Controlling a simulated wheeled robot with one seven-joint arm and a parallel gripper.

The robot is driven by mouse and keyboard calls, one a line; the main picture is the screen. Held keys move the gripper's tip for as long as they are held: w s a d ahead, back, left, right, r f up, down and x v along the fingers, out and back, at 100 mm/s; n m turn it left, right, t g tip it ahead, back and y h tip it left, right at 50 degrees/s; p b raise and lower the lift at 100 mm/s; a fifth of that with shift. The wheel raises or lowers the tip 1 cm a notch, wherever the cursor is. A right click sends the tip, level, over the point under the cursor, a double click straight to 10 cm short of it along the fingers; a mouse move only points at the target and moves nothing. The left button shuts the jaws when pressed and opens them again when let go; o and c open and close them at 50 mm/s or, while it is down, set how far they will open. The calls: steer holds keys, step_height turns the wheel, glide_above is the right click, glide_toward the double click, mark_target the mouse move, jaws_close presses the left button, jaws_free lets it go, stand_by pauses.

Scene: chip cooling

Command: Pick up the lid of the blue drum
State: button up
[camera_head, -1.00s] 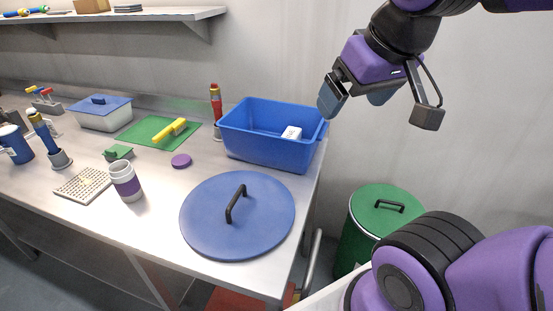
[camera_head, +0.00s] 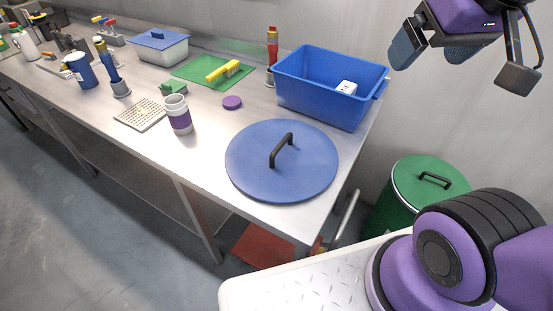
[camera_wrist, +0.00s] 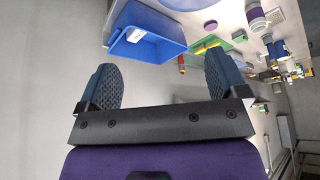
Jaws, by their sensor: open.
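A round blue lid (camera_head: 255,165) with a black arched handle lies flat on the right end of the steel table in the head view. A blue disc at the top of the wrist view (camera_wrist: 188,3) is partly cut off by the frame edge. No blue drum shows under the lid; a green drum with a green lid (camera_head: 412,184) stands on the floor right of the table. My gripper (camera_head: 432,50) is open and empty, up and to the right of the lid, well apart from it. Its two fingers also show in the wrist view (camera_wrist: 160,88).
A blue bin (camera_head: 318,102) holding a white object stands behind the lid. A white and purple cup (camera_head: 178,114), a purple disc (camera_head: 232,103), a perforated tray (camera_head: 140,113) and a green mat (camera_head: 190,71) lie to the left. Bare steel table (camera_head: 205,165) lies left of the lid.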

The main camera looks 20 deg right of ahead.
steer(key=shift+c, duration=0.4)
steer(key=shift+w, duration=0.1)
steer(key=c, duration=0.4)
steer(key=shift+w+a+f, duration=0.1)
steer(key=shift+w+a, duration=0.05)
steer(key=shift+w, duration=0.15)
steer(key=c, duration=0.3)
steer(key=m+g, duration=0.3)
steer(key=m, duration=0.5)
glide_above(282, 142)
steer(key=s, duration=0.2)
step_height(282, 142, down, 26)
steer(key=f, duration=0.4)
steer(key=w+f, duration=0.1)
steer(key=f, duration=0.1)
steer(key=shift+a+f, duration=0.1)
steer(key=shift+w+f, duration=0.15)
steer(key=shift+f, duration=0.75)
steer(key=shift+w+f, duration=0.2)
steer(key=shift+f, duration=0.7)
steer(key=shift+w+f, duration=0.15)
steer(key=shift+f, duration=0.75)
